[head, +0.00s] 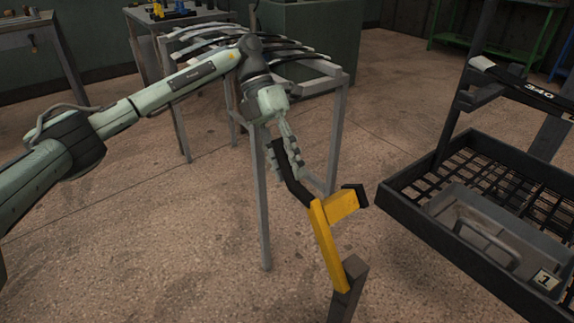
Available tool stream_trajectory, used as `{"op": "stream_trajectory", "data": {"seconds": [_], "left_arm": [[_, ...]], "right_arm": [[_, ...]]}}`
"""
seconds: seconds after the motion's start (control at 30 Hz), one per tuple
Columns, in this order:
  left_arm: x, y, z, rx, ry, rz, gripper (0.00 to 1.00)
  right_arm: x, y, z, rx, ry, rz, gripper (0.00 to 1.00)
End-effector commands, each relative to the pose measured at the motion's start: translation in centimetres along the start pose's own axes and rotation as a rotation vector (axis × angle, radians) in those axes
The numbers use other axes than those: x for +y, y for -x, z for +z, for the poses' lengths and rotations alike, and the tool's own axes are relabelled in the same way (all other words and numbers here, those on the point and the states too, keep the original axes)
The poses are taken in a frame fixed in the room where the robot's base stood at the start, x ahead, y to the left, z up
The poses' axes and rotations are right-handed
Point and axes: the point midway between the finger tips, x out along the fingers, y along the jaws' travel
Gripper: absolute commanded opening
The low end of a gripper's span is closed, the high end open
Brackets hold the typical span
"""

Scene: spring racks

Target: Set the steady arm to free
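The steady arm (328,245) is a yellow bar with a short yellow side branch that ends in a black block. It stands tilted on a dark grey post (346,292) at the bottom centre. A black handle (292,186) runs from its upper end up and to the left. My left gripper (294,160) comes down from above, with its pale green ridged fingers right at the upper part of this handle. The fingers overlap the handle in view, so I cannot tell whether they are closed on it. My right gripper is out of view.
A grey-legged rack (337,85) with curved leaf springs stands behind my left arm. A black rack (420,222) with a mesh tray, a grey lidded box (490,232) and a "340" label is at the right. Floor between them is clear. Benches stand at the back.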

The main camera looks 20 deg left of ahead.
Motion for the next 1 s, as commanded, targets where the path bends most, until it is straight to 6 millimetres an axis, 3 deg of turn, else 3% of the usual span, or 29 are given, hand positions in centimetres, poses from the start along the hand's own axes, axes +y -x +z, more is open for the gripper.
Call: {"op": "stream_trajectory", "data": {"seconds": [0.37,0.47,0.8,1.0], "left_arm": [[0.0,0.4,0.0,0.0,0.001,0.001,0.44],[0.0,1.6,0.1,-0.003,0.0,0.002,0.44],[-0.1,8.7,0.1,-0.004,0.0,0.0,0.44],[0.0,11.3,0.0,0.0,0.001,0.001,0.44]], "right_arm": [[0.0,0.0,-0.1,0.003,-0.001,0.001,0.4],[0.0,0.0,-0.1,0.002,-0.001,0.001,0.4],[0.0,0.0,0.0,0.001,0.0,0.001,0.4],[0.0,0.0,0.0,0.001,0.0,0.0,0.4]]}}
